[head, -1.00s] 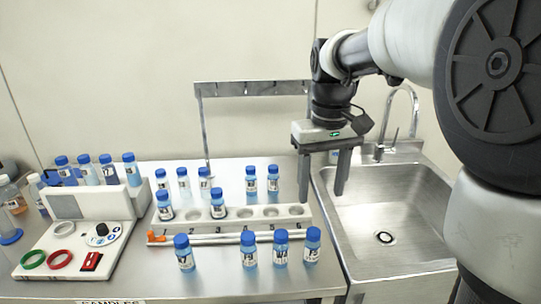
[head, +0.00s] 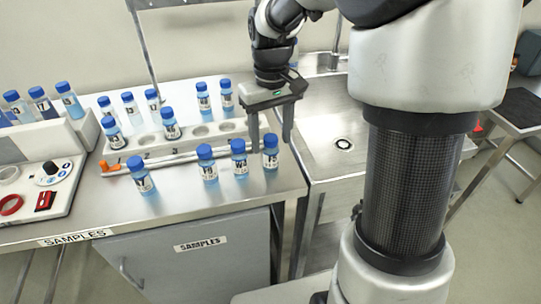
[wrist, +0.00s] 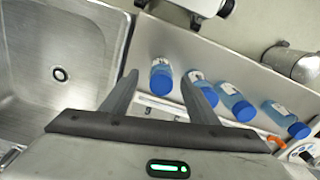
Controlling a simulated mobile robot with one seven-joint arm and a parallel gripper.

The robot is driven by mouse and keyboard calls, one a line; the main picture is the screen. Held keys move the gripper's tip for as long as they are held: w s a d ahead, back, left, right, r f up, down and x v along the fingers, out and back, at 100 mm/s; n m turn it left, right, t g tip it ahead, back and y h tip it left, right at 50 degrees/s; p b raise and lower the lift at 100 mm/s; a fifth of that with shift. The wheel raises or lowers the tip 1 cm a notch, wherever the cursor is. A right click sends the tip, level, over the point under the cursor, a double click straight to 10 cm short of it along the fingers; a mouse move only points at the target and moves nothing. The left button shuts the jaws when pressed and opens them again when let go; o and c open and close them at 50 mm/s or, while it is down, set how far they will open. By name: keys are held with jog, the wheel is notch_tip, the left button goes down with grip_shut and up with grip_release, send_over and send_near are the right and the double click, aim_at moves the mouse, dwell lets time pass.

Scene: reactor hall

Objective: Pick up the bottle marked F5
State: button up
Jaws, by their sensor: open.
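Several small blue-capped bottles with white labels stand upright on the steel bench. The labels are too small to read surely, so I cannot tell which is F5. The front row holds a rightmost bottle (head: 270,157), one left of it (head: 239,160), another (head: 208,168) and one farther left (head: 143,179). My gripper (head: 271,146) is open and empty, fingers pointing down by the rightmost front bottle. In the wrist view, a bottle (wrist: 161,80) shows between my fingertips, with a second bottle (wrist: 198,90) beside the right finger. I cannot tell the height gap.
A white rack (head: 201,132) with numbered slots stands behind the front row, with two bottles in it and more behind. A rod with an orange end (head: 112,167) lies before it.

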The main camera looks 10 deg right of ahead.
aim_at(270, 150)
notch_tip(270, 150, down, 5)
jog(key=shift+a+r+b, duration=0.1)
jog(key=shift+b, duration=0.4)
jog(key=shift+w, duration=0.1)
jog(key=c, duration=1.1)
jog(key=shift+c, duration=0.2)
jog(key=shift+r, duration=0.15)
